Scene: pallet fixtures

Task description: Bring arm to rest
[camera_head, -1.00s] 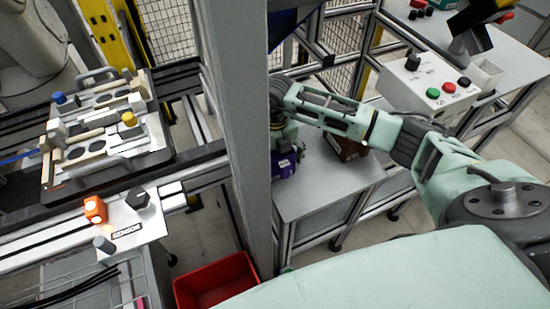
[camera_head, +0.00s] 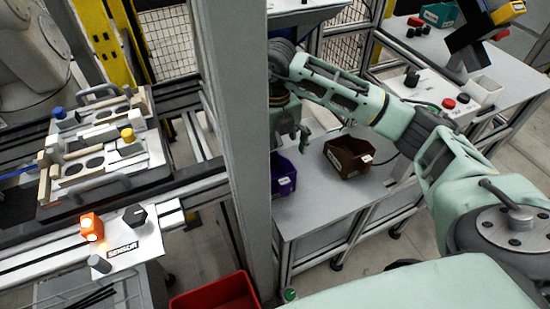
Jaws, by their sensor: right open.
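My right arm (camera_head: 335,88) comes in from the right and reaches across above the grey table behind the post. Its right gripper (camera_head: 297,138) hangs down at the arm's far end, just right of the grey post, with its fingers apart. It is above the table between a purple bin and a brown bin, and it appears empty. My left arm and left gripper are out of view.
A grey post (camera_head: 238,130) stands left of the gripper. The purple bin (camera_head: 284,181) and brown bin (camera_head: 340,163) sit on the table (camera_head: 318,205). A pallet fixture (camera_head: 100,150), orange lamp (camera_head: 91,226) and red crate (camera_head: 220,297) are at left. A button box (camera_head: 412,95) is at right.

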